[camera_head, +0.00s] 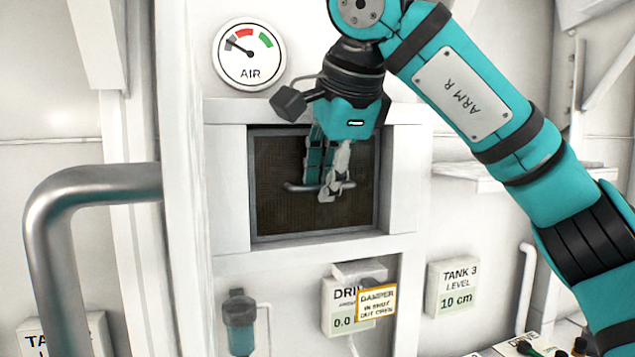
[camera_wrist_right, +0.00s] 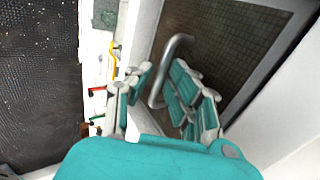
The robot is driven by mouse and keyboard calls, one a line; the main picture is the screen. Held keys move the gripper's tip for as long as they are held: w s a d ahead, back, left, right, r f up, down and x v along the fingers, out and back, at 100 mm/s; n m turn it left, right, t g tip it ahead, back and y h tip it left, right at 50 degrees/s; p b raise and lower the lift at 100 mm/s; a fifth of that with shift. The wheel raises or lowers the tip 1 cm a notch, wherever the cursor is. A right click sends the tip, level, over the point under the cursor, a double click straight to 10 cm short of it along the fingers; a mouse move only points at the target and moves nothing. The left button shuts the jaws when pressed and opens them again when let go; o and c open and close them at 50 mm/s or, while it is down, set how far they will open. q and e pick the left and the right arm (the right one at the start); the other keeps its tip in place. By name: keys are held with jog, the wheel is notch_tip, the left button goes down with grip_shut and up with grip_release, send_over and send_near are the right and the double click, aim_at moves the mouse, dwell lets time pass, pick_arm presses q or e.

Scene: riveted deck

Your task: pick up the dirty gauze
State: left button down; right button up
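The dirty gauze (camera_head: 277,165) is a dark brown mesh panel set in a white framed opening in the wall. It carries a grey bar handle (camera_head: 298,188) on its front. The mesh (camera_wrist_right: 237,45) and the handle (camera_wrist_right: 172,58) also show in the right wrist view. My right gripper (camera_head: 327,188) points down in front of the gauze, with its fingers by the handle. In the wrist view its teal and grey fingers stand apart, with the handle showing between them; I cannot tell whether they touch it. My left gripper is out of view.
A thick metal rail (camera_head: 85,190) stands out at the left. An AIR gauge (camera_head: 249,55) is above the opening. A yellow-edged DAMPER tag (camera_head: 377,303) and a TANK 3 sign (camera_head: 455,288) are below it. A white shelf (camera_head: 480,177) is at the right.

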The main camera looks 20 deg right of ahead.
jog(key=shift+s, duration=0.1)
grip_shut()
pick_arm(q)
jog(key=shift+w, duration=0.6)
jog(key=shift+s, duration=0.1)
